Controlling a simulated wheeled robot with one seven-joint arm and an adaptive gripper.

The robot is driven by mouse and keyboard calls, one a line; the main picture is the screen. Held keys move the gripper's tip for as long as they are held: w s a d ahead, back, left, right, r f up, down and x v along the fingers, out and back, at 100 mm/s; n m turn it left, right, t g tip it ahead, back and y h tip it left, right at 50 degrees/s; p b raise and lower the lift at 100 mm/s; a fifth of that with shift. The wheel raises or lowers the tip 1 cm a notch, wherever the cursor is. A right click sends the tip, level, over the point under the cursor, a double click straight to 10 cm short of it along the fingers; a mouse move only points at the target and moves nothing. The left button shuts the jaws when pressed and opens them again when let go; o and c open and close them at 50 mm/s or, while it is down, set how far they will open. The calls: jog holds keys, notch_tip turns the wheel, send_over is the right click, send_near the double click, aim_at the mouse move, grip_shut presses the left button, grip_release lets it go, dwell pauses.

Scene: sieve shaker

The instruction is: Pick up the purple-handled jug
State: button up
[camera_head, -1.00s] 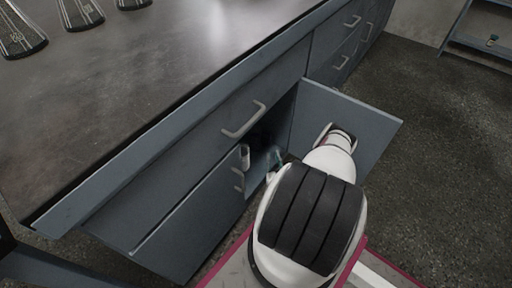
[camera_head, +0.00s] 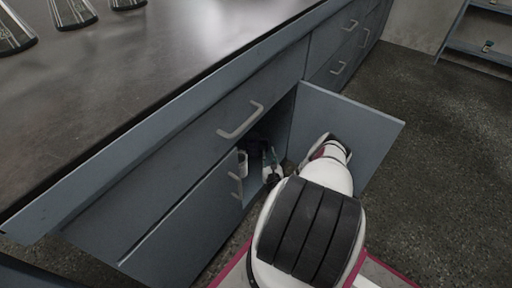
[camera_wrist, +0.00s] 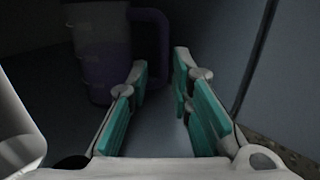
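The purple-handled jug (camera_wrist: 98,42) stands inside the dark cabinet, in the upper left of the wrist view. It is a clear, greyish jug with purple in its lower part. Its purple handle (camera_wrist: 163,38) is on its right side, ahead of my gripper's fingertips. My gripper (camera_wrist: 160,66) is open, with teal pads and nothing between its fingers. The left finger overlaps the jug's lower right in the picture; I cannot tell whether they touch. In the head view my gripper (camera_head: 270,163) is at the cabinet opening, and I cannot make out the jug there.
A pale container (camera_wrist: 18,125) is close at the left of the wrist view. The open right door (camera_head: 372,135) stands beside my arm; the left door (camera_head: 185,225) has a handle at its edge. The counter (camera_head: 130,90) is above, and open floor lies to the right.

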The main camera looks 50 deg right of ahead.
aim_at(268, 147)
jog(key=shift+b+x, duration=0.3)
jog(key=shift+x, duration=2.3)
jog(key=shift+s+d+r, duration=0.1)
jog(key=shift+d+r, duration=0.05)
jog(key=shift+r, duration=0.05)
grip_shut()
